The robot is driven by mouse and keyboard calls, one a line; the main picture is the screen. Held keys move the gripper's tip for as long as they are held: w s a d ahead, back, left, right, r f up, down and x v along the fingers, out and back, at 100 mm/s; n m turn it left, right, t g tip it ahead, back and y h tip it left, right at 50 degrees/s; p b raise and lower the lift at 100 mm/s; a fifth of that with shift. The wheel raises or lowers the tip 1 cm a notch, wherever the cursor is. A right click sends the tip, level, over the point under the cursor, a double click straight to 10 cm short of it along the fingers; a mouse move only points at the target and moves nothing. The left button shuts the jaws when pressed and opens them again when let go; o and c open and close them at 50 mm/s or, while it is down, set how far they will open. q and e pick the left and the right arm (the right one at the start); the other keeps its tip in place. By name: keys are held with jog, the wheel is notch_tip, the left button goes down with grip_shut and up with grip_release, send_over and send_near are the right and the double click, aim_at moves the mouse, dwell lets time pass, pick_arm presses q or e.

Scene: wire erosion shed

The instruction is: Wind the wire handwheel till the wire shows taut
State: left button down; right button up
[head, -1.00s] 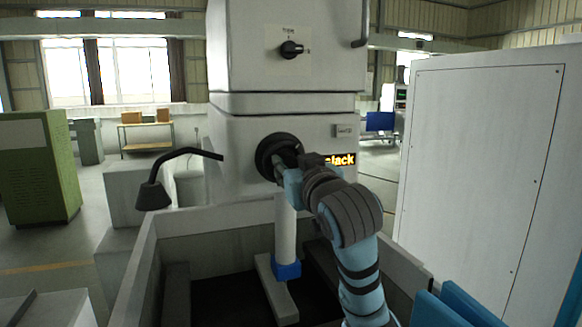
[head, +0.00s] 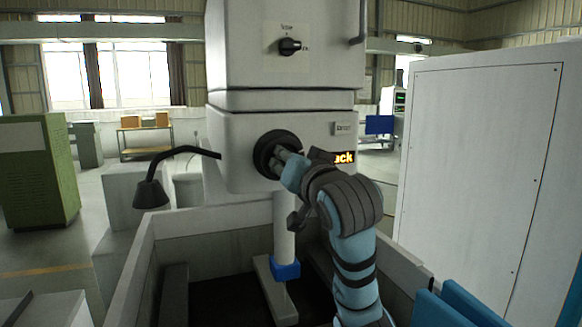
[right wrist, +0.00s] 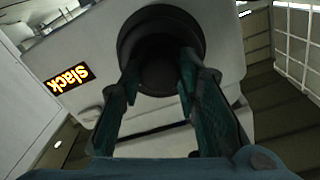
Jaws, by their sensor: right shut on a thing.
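The black round wire handwheel (head: 266,151) sits on the front of the white machine head (head: 232,128). My right gripper (head: 282,160) reaches it from the right and is shut on it. In the right wrist view the two fingers lie at the lower edge of the dark wheel (right wrist: 160,22), against its hub; the exact contact is in shadow. A small lit display (head: 345,157) right of the wheel is partly hidden by my arm. In the right wrist view the display (right wrist: 69,77) reads "slack" and appears tilted. My left gripper is not in view.
A black rotary switch (head: 289,47) is above the wheel. A black lamp on a bent arm (head: 151,190) is at the left. A white column with a blue collar (head: 285,268) stands below, inside a grey tank wall (head: 140,262). A tall white cabinet (head: 480,160) is at the right.

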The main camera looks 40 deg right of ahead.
jog(key=shift+m, duration=0.6)
jog(key=o, duration=0.9)
jog(key=shift+o, duration=1.4)
jog(key=shift+w+f, duration=0.1)
jog(key=shift+w, duration=0.2)
notch_tip(320, 180, up, 10)
